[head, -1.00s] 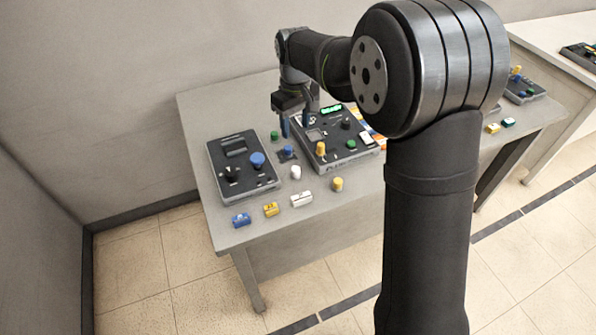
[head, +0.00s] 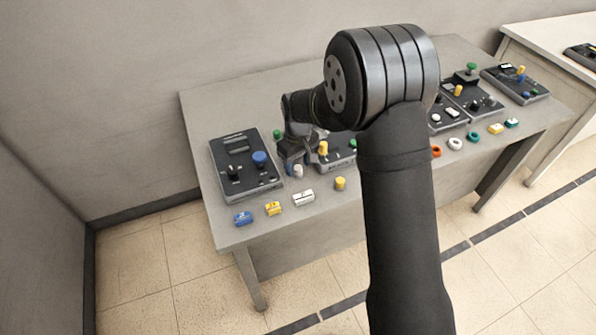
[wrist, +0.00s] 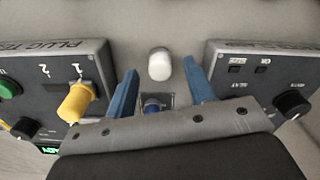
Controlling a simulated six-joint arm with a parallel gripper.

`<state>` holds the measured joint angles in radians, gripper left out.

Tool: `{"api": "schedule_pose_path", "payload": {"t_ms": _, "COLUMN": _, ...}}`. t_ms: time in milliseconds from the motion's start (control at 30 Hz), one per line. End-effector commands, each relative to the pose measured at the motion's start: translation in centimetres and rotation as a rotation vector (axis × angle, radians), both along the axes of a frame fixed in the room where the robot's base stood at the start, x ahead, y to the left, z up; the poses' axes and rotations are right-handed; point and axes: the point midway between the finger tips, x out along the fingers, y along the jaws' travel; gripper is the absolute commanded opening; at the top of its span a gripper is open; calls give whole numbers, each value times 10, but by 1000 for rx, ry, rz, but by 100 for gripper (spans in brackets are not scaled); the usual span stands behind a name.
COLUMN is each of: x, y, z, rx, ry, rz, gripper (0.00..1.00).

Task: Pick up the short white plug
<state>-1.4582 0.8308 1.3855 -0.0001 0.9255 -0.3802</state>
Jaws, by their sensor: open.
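The short white plug (head: 298,171) stands on the table between the left panel and the middle panel. In the wrist view the white plug (wrist: 159,64) is seen from above, just beyond and between my fingertips. My gripper (head: 291,164) is open right behind it; its blue fingers (wrist: 159,72) are spread to either side with clear gaps. Nothing is held. My wrist and arm hide part of the middle panel in the head view.
The left panel (head: 245,168) and the middle panel (head: 338,164) flank my gripper. A yellow plug (wrist: 77,100) stands on the middle panel near one finger. Blue (head: 242,218), yellow (head: 273,208) and white (head: 303,198) blocks line the front edge, with another yellow plug (head: 340,183) nearby.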

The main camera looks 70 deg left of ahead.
Motion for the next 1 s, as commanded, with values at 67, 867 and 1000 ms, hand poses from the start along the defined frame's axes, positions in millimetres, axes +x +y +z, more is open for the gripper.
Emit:
{"api": "schedule_pose_path", "payload": {"t_ms": 67, "x": 0, "y": 0, "z": -9, "rx": -1, "ry": 0, "rz": 0, "gripper": 49}}
{"api": "schedule_pose_path", "payload": {"t_ms": 867, "x": 0, "y": 0, "z": -14, "rx": 1, "ry": -1, "rz": 0, "gripper": 1}}
{"api": "schedule_pose_path", "payload": {"t_ms": 1000, "x": 0, "y": 0, "z": -13, "rx": 1, "ry": -1, "rz": 0, "gripper": 1}}
